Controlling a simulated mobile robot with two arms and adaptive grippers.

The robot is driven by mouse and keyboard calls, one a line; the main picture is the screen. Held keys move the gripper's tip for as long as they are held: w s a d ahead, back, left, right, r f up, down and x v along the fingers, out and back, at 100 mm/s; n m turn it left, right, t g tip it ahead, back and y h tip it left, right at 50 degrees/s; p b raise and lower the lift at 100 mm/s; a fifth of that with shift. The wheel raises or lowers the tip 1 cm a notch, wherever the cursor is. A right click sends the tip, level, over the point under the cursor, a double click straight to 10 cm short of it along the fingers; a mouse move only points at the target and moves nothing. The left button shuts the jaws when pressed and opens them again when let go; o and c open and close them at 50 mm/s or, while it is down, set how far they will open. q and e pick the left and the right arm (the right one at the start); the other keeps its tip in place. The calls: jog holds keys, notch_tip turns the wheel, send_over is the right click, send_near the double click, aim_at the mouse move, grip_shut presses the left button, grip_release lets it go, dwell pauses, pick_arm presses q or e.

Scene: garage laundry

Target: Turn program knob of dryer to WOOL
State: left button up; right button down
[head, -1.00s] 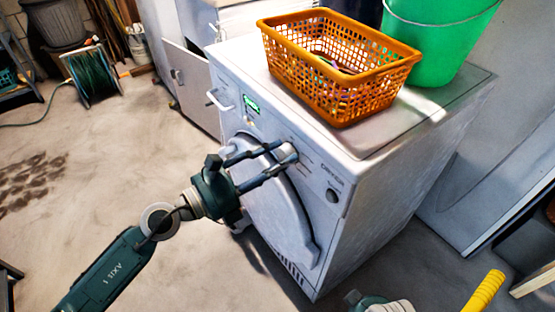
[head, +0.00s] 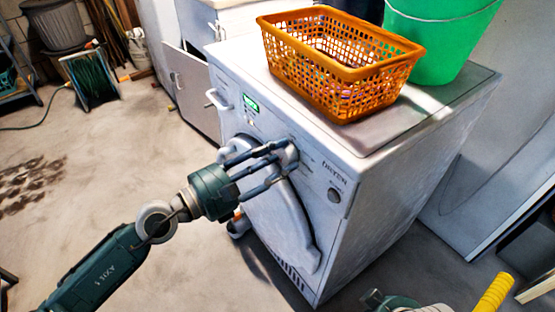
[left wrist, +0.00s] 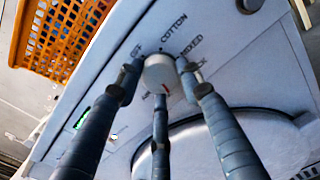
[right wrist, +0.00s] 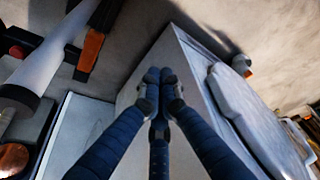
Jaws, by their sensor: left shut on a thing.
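The white dryer (head: 349,225) stands in front of me. Its round program knob (left wrist: 158,72) has a red mark at its lower right edge, nearest the partly hidden label ending in "CK". COTTON and MIXED are readable around it; the labels to the left are partly covered and WOOL is not legible. My left gripper (head: 283,156) is shut on the knob, with its three fingers around it, as the left wrist view (left wrist: 158,80) shows. My right gripper (right wrist: 160,82) is shut and empty, fingertips together, away from the knob.
An orange basket (head: 335,82) and a green bucket (head: 437,45) stand on the dryer top. The dryer door (head: 283,220) is closed below the knob. A hose reel (head: 90,80) stands at the back left. The floor left of the dryer is mostly clear.

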pick_arm(q)
jog(key=shift+m, duration=0.4)
jog(key=o, duration=1.2)
jog(key=shift+c, duration=0.2)
jog(key=v, duration=1.2)
